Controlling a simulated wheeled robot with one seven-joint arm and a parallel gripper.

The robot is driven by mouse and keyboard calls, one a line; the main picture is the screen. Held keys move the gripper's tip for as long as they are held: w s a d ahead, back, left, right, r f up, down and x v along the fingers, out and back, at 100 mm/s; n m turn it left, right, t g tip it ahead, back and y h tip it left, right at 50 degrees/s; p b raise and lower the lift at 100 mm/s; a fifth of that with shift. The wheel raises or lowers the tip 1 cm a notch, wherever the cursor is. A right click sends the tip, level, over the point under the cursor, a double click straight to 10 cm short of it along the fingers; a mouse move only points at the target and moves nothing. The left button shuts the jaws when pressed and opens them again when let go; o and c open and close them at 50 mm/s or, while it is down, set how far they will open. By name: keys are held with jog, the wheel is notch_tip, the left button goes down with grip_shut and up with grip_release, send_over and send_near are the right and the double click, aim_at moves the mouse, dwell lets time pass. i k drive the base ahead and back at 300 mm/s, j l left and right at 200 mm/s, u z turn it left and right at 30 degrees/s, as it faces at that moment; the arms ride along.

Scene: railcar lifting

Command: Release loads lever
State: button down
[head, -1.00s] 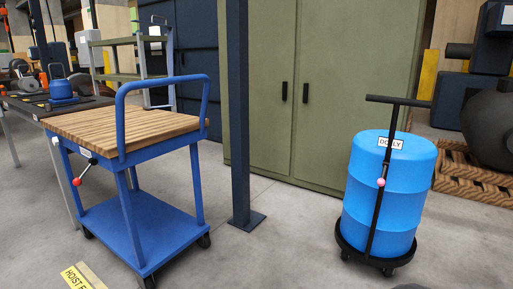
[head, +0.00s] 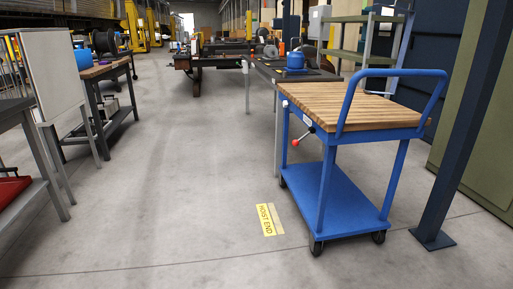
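A small lever with a red knob (head: 296,142) sticks out from the near left side of a blue cart (head: 347,197) with a slatted wooden top. A small white label sits beside the lever's pivot, too small to read here. I cannot tell whether this is the loads lever. My gripper is not in view.
A yellow "HOIST END" floor marking (head: 269,219) lies left of the cart. A dark blue post (head: 463,140) stands to its right. Workbenches (head: 105,75) line the left side. A wide clear concrete aisle (head: 165,165) runs between them toward a dark frame (head: 212,60).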

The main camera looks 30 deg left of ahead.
aim_at(312, 130)
jog(key=u, duration=1.15)
jog(key=i+j+z, duration=0.15)
jog(key=i, duration=0.25)
jog(key=i+j+z, duration=0.1)
jog(key=i+j, duration=0.3)
